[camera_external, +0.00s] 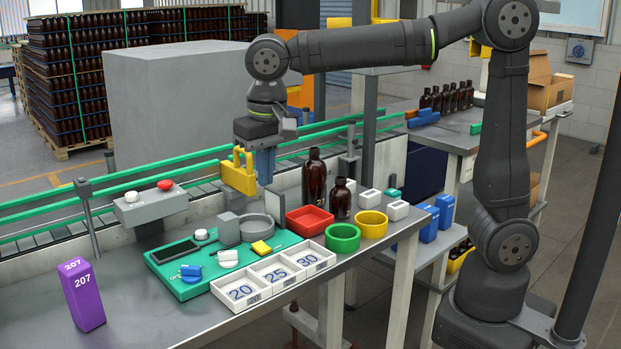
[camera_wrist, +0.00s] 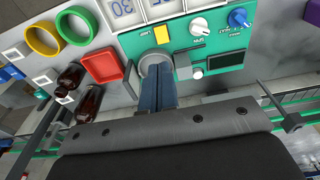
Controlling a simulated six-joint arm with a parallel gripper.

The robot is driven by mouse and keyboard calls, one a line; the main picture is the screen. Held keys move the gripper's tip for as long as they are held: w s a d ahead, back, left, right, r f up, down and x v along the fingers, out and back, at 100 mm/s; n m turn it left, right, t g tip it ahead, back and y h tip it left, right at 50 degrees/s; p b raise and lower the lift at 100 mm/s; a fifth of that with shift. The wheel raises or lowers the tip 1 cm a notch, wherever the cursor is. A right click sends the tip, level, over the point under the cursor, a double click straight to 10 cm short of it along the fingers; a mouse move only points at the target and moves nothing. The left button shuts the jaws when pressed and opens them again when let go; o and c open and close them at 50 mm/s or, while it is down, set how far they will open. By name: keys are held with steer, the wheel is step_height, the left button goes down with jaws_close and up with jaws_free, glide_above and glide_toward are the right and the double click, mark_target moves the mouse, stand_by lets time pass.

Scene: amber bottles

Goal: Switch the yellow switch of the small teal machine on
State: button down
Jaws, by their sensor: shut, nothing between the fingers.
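The small teal machine (camera_external: 205,284) lies flat on the metal bench and also shows in the wrist view (camera_wrist: 135,48). Its yellow switch (camera_external: 262,247) is on the right part of its top, near a grey round cup (camera_external: 257,228). In the wrist view the yellow switch (camera_wrist: 161,35) is just beyond the cup (camera_wrist: 155,57). Whether it is on or off cannot be told. My gripper (camera_external: 265,180) has blue fingers pointing down, shut and empty, above the bench and apart from the switch. In the wrist view its fingers (camera_wrist: 155,85) overlap part of the cup.
Blue knob (camera_external: 191,272) and white knobs (camera_external: 228,257) sit on the machine. Numbered white trays (camera_external: 240,292) lie in front. Red tray (camera_external: 309,221), green ring (camera_external: 342,238), yellow ring (camera_external: 371,224) and brown bottles (camera_external: 314,178) stand right. A purple block (camera_external: 82,297) stands left. A conveyor rail (camera_external: 120,190) runs behind.

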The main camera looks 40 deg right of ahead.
mark_target(258, 243)
steer(key=shift+w+t, duration=0.3)
steer(key=shift+w, duration=0.4)
steer(key=f, duration=0.4)
steer(key=w+f, duration=0.1)
steer(key=f, duration=0.4)
steer(key=w+f, duration=0.1)
steer(key=f, duration=0.4)
steer(key=shift+r, duration=0.1)
steer(key=shift+w+f, duration=0.1)
steer(key=shift+f, duration=0.15)
